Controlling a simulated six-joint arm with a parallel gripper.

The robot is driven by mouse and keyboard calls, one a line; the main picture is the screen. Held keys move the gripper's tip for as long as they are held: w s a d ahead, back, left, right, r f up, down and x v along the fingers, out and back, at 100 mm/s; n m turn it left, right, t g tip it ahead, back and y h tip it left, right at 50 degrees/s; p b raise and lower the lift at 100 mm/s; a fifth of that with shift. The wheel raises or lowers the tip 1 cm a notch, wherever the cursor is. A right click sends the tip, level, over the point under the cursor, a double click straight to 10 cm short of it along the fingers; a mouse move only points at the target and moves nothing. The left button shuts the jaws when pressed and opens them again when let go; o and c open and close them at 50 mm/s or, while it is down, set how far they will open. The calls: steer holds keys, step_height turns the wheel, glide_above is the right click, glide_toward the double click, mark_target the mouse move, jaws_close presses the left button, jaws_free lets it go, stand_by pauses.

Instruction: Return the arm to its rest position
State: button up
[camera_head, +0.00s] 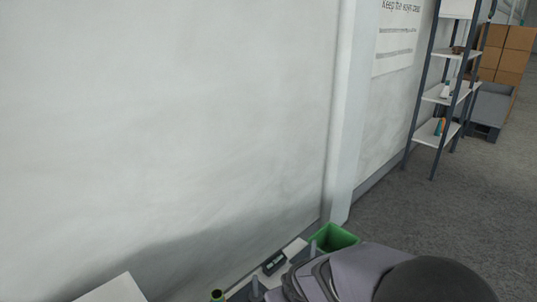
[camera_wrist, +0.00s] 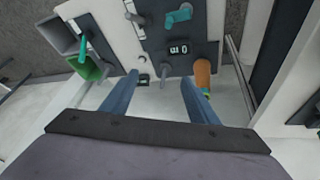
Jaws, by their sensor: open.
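My gripper (camera_wrist: 159,78) shows in the wrist view as two blue-grey fingers standing well apart, with nothing between them that I can see held. Beyond the fingers is a dark panel (camera_wrist: 150,45) with grey pegs and a small digit display (camera_wrist: 179,50). An orange-brown bobbin (camera_wrist: 203,75) with a green end lies just right of the right finger; I cannot tell whether they touch. In the head view my purple-grey arm links fill the bottom edge, and the gripper's fingers are not visible there.
A green bin (camera_head: 335,238) stands by the wall post; a green bin (camera_wrist: 88,68) and a grey bin (camera_wrist: 57,35) show at left in the wrist view. Teal parts (camera_wrist: 178,16) sit on the panel. A shelf rack (camera_head: 440,95) and cartons (camera_head: 510,50) stand farther back beside open floor (camera_head: 440,220).

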steer(key=s+d+m+g, duration=0.2)
steer(key=s+d, duration=0.3)
steer(key=s, duration=0.3)
steer(key=s+d+r+m+g, duration=0.1)
steer(key=s+d+m+g, duration=0.1)
steer(key=s+d, duration=0.3)
steer(key=s+g+p, duration=0.1)
steer(key=s, duration=0.3)
steer(key=shift+s+r+m+h, duration=0.2)
steer(key=shift+m+h, duration=0.1)
steer(key=shift+h, duration=0.1)
